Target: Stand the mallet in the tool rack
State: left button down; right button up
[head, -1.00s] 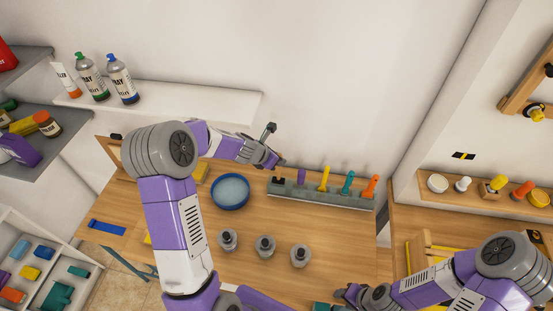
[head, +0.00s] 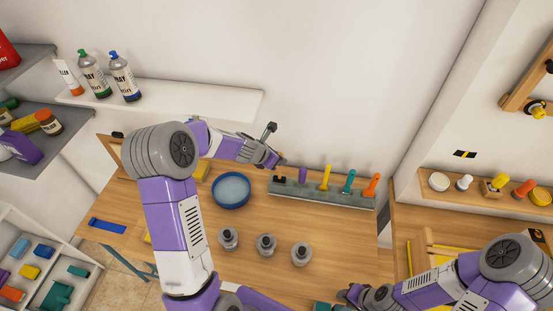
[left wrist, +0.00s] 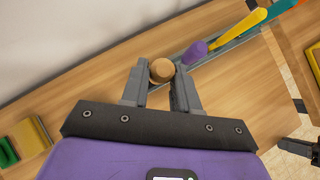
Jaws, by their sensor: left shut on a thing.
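My left gripper (head: 281,161) is shut on the mallet, whose round wooden end (left wrist: 161,70) shows between the two fingers in the left wrist view. The rest of the mallet is hidden below that end, and in the head view the gripper hides most of it. The grey tool rack (head: 322,193) lies along the back of the bench, and the gripper is above and near its left end. In the left wrist view the rack (left wrist: 233,42) runs up and right from the mallet. My right gripper (head: 350,294) looks open and empty near the bench's front right.
Purple (head: 303,175), yellow (head: 326,177), teal (head: 348,181) and orange (head: 371,184) handles stand in the rack. A blue-rimmed bowl (head: 231,204) is left of it. Three grey dark-topped items (head: 266,245) stand in front. A white shelf (head: 190,101) is on the wall behind.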

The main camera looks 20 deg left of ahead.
jog(key=shift+s+a+f+p, duration=0.15)
jog(key=shift+f+p, duration=0.25)
jog(key=shift+p, duration=0.2)
pick_arm(q)
jog(key=shift+w+a+r+g+p, duration=0.3)
jog(key=shift+w+r+p, duration=0.1)
jog(key=shift+p, duration=0.7)
pick_arm(e)
jog(key=shift+w+a+r+g, duration=0.1)
jog(key=shift+w+r+g, duration=0.1)
jog(key=shift+r, duration=0.2)
jog(key=shift+w+a+r+g, duration=0.1)
jog(key=shift+w+r, duration=0.05)
jog(key=shift+r, duration=0.25)
pick_arm(q)
jog(key=r+p, duration=0.3)
jog(key=shift+d+r, duration=0.25)
pick_arm(e)
notch_tip(320, 180, up, 3)
jog(key=shift+r, duration=0.1)
pick_arm(q)
jog(key=shift+w+a+r+p, duration=0.1)
jog(key=shift+w+r+p, duration=0.05)
jog(key=shift+r+p, duration=0.5)
pick_arm(e)
jog(key=shift+r, duration=0.65)
pick_arm(q)
jog(key=shift+r, duration=0.9)
pick_arm(e)
jog(key=shift+r, duration=0.3)
